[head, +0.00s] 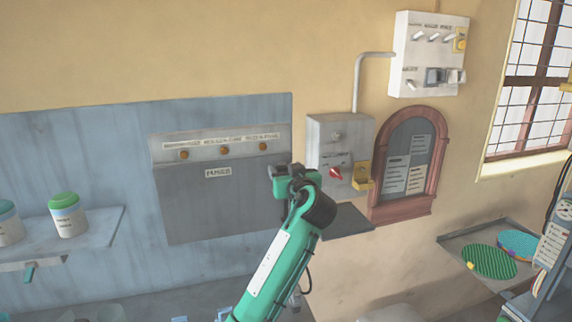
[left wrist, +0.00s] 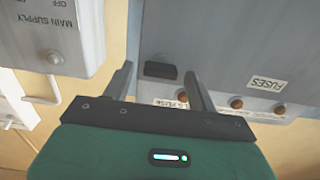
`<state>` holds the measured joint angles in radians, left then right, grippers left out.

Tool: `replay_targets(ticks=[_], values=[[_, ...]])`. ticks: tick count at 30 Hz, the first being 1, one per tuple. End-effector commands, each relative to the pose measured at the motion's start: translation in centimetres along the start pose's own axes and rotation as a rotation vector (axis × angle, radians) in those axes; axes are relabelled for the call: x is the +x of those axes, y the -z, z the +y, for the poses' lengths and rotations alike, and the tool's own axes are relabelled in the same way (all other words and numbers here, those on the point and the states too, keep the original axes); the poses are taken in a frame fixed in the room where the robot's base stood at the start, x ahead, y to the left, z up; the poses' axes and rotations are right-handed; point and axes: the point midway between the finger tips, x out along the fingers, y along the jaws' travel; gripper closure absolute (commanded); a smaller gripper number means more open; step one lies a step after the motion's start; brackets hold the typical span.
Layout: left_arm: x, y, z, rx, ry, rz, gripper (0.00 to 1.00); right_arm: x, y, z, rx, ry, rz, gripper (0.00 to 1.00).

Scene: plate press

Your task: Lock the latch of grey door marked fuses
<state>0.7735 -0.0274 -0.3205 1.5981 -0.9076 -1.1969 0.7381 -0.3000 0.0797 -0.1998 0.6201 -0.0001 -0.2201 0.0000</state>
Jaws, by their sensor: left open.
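The grey door (head: 225,205) carries a FUSES label (head: 218,173) and sits under a strip with several brown knobs. In the left wrist view the door (left wrist: 225,40) appears upside down, with its label (left wrist: 267,83) at the right. A small black block (left wrist: 160,70), which looks like the latch, is on the door near its edge. My left gripper (head: 287,172) is at the door's right edge and hides that part in the head view. In the left wrist view its two fingers are apart, one on either side of the block. Contact cannot be told. My right gripper is not seen.
A grey MAIN SUPPLY box (head: 335,130) with a red switch (head: 336,173) and yellow part (head: 362,178) is close to the right of my left gripper. A dark shelf (head: 345,222) is below it. A shelf (head: 95,238) with tubs is at left.

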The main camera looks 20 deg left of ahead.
Motion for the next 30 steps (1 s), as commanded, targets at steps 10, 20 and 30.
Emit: replay_targets(ticks=[10,20,30], values=[[0.53,-0.05,0.02,0.000,-0.001,0.000,0.42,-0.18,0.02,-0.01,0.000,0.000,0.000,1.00],[0.50,-0.03,0.02,0.000,-0.001,0.000,0.87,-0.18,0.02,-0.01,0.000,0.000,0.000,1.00],[0.49,-0.03,0.06,0.077,-0.001,0.000,0.86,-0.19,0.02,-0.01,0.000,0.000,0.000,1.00]])
